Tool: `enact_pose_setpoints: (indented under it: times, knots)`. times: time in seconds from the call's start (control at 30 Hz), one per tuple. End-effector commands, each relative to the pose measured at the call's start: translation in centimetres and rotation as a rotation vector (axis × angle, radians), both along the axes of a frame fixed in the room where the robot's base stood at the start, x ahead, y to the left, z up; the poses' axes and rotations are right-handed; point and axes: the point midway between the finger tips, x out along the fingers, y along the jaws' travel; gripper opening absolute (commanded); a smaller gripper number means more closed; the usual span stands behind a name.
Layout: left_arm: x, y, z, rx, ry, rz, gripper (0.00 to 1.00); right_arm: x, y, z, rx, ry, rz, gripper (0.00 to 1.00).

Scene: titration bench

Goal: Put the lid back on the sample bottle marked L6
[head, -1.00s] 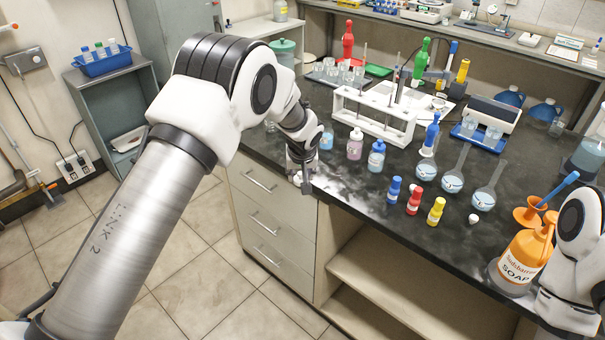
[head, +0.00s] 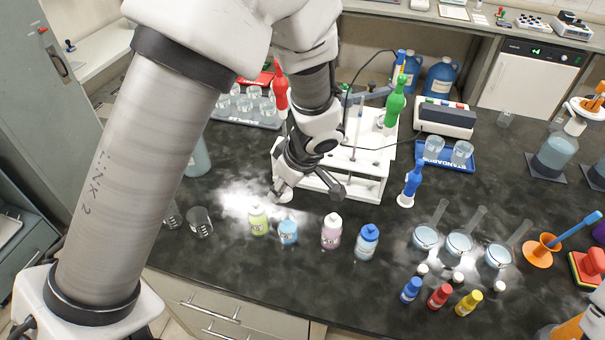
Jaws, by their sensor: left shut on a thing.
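A row of small sample bottles stands near the bench's front edge: a yellow-green one (head: 258,222), a short light-blue one (head: 288,232), a pink one (head: 331,232) and a blue one (head: 366,244). The light-blue one is lower and seems to lack a lid. Their marks are too small to read. My left gripper (head: 299,192) is behind the light-blue bottle, apart from it, shut on a small white piece that looks like a lid (head: 286,197). Its fingers partly hide it. My right gripper is out of view.
A white rack (head: 372,187) stands close behind my left gripper. Flasks (head: 459,245), small coloured bottles (head: 439,296) and several small white pieces (head: 458,277) are on the right. Glass beakers (head: 200,222) stand left. Dark bench top is clear between rack and bottles.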

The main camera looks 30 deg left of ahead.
Motion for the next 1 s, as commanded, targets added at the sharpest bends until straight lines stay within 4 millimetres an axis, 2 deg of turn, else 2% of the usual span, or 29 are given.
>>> enact_pose_setpoints:
  times: [0.17,0.5,0.63,0.8,1.0]
  knots:
    - [-0.2,0.0,-0.7,0.0,0.001,0.008,0.25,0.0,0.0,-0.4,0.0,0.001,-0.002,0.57]
    - [-0.2,0.0,-4.5,0.0,0.001,0.007,0.25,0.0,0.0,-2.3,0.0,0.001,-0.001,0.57]
    - [-0.1,0.0,-5.9,0.0,-0.002,0.007,0.25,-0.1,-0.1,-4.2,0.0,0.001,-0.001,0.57]
    - [-0.1,-0.1,-6.5,0.0,-0.001,0.006,0.25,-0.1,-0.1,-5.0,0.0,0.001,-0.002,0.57]
    - [-0.1,-0.1,-6.3,0.0,-0.001,0.006,0.25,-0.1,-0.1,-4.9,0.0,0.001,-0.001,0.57]
